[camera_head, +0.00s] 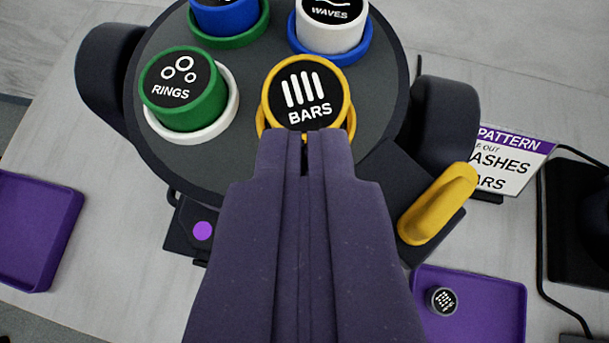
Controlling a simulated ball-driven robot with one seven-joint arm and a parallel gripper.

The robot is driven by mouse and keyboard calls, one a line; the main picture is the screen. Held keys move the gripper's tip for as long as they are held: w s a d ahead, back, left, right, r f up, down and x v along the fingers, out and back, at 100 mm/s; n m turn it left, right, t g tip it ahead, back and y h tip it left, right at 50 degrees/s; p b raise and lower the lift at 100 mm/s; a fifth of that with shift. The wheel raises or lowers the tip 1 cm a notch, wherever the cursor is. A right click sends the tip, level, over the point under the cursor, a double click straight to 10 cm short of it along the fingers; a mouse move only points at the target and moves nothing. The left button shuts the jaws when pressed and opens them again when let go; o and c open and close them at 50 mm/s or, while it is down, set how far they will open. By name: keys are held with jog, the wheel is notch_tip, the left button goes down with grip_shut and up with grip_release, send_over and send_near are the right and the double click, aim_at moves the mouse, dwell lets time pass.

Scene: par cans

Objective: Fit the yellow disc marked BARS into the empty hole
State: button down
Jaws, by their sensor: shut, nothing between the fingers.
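The yellow disc marked BARS (309,97) has a black face with white bars. It sits at the yellow ring (263,124) on the round dark plate (165,158), face up. My gripper covers part of the ring's near side, and I cannot tell how deep the disc sits. My gripper (306,138) is shut and empty, its fingertips right at the near edge of the disc; I cannot tell whether they touch it.
A green RINGS disc (190,100) in a white ring, a blue disc (228,14) in a green ring and a white WAVES disc (331,28) in a blue ring share the plate. A yellow handle (437,204), purple trays (35,230) (500,318) and a PATTERN sign (505,160) surround it.

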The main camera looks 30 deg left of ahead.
aim_at(302, 74)
jog(key=w, duration=0.1)
jog(key=w+a, duration=0.1)
jog(key=w+a+f, duration=0.1)
jog(key=w, duration=0.1)
jog(key=shift+a, duration=0.25)
jog(key=shift+f+b, duration=0.25)
jog(key=shift+b, duration=0.15)
jog(key=shift+s+f, duration=0.1)
jog(key=shift+s, duration=0.1)
jog(key=shift+d, duration=0.1)
